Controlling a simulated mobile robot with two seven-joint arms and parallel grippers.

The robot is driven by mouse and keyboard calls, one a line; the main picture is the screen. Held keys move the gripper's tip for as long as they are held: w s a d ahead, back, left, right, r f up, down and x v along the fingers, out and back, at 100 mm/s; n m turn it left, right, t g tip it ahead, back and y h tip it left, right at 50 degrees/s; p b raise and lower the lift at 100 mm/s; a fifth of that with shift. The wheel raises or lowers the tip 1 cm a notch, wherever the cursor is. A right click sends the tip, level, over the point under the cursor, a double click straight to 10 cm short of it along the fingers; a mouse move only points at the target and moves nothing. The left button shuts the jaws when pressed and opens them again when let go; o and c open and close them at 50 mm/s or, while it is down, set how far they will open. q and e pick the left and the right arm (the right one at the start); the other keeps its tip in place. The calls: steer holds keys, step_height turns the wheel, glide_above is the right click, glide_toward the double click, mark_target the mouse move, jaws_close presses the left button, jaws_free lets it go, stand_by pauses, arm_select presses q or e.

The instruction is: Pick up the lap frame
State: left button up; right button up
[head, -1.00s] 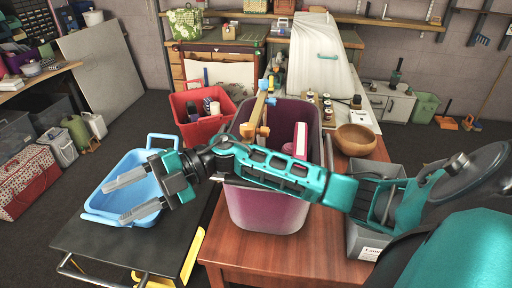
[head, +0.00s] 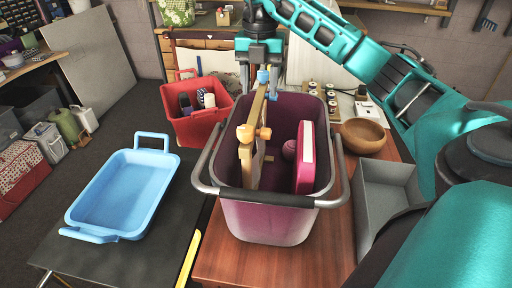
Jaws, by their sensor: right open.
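My left gripper is out of view.
A pink and white box (head: 306,158) and a round pink item (head: 290,150) share the basket. The basket's grey handle (head: 270,199) lies toward the front. A blue tray (head: 120,195), red basket (head: 200,128), wooden bowl (head: 363,137) and grey bin (head: 388,205) stand around it.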

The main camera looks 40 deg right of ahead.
mark_target(256, 107)
step_height(256, 107, down, 3)
steer(key=shift+f+b, duration=0.15)
steer(key=shift+b, duration=0.25)
steer(key=shift+w+a+f, duration=0.1)
steer(key=shift+a+f, duration=0.1)
steer(key=shift+f, duration=1.1)
steer(key=shift+w+a+f, duration=0.1)
steer(key=shift+a+f, duration=0.1)
steer(key=shift+f, duration=1.1)
steer(key=shift+c, duration=0.4)
jaws_close()
steer(key=shift+r, duration=0.1)
